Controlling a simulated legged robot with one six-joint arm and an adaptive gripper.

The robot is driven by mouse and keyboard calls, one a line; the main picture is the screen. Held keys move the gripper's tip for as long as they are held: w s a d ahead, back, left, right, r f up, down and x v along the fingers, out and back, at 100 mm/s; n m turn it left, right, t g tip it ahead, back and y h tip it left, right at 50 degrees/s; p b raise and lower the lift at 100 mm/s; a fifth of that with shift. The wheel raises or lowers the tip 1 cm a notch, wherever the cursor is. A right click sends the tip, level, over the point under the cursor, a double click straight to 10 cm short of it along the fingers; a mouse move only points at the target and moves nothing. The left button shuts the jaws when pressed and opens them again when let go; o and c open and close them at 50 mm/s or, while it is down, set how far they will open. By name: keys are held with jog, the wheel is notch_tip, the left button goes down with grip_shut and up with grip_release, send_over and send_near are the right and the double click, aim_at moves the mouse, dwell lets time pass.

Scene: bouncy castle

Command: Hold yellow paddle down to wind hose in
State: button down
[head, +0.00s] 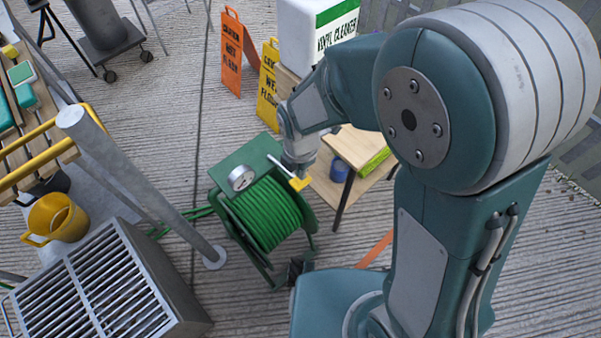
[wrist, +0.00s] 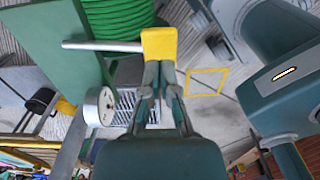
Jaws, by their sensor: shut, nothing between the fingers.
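The green hose reel (head: 262,213) stands on the ground, wound with green hose; the coils also show in the wrist view (wrist: 115,18). A pale lever rod sticks out from it and ends in the yellow paddle (head: 300,183). In the wrist view the paddle (wrist: 159,44) is right at my fingertips. My gripper (wrist: 159,68) is shut with nothing between its fingers. In the head view my gripper (head: 299,170) is just above the paddle. I cannot tell whether the fingertips press on it. A round white gauge (head: 241,178) sits on the reel's green housing.
A small wooden table (head: 358,146) with a blue container (head: 340,168) stands right behind the reel. A grey grated box (head: 110,285), a yellow bucket (head: 57,218) and a metal post (head: 140,185) are on the left. Wet floor signs (head: 232,55) stand behind.

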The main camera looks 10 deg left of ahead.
jog(key=shift+f, duration=0.95)
